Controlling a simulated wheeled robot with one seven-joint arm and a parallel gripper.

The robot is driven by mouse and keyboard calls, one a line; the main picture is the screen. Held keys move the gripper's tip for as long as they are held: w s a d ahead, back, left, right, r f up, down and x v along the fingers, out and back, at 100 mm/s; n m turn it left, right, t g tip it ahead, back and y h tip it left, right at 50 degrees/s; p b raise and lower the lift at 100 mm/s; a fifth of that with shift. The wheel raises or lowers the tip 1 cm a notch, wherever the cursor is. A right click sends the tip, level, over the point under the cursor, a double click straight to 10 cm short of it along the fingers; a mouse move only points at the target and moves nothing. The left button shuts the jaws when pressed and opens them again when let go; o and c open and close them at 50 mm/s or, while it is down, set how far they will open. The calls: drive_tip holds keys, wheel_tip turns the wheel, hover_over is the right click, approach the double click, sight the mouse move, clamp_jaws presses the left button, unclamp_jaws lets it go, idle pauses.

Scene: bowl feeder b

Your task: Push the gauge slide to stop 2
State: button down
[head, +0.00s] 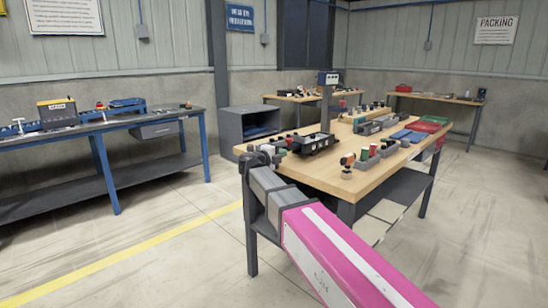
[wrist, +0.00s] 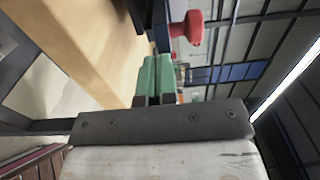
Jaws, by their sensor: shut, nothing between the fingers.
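My gripper (wrist: 154,100) is shut with nothing in it. It is at the near left corner of the wooden table (head: 352,180), at about tabletop height. In the wrist view, which is turned on its side, a green block-like part (wrist: 156,72) lies just beyond the fingertips; I cannot tell whether they touch. A red knob (wrist: 187,28) on a dark body shows beyond it, to the upper right. In the head view a dark fixture (head: 315,143) with an upright post stands behind my gripper. I cannot clearly make out the gauge slide or its stop marks.
Coloured cylinders in a grey holder (head: 374,158) and an orange-topped part (head: 347,161) stand on the table's right front. A blue-legged bench (head: 108,125) is at left.

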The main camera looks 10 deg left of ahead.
sight(299, 147)
drive_tip(key=shift+w+d, duration=0.3)
drive_tip(key=shift+w, duration=0.1)
drive_tip(key=x, duration=0.9)
drive_tip(key=shift+w+d, duration=0.2)
drive_tip(key=shift+w, duration=0.05)
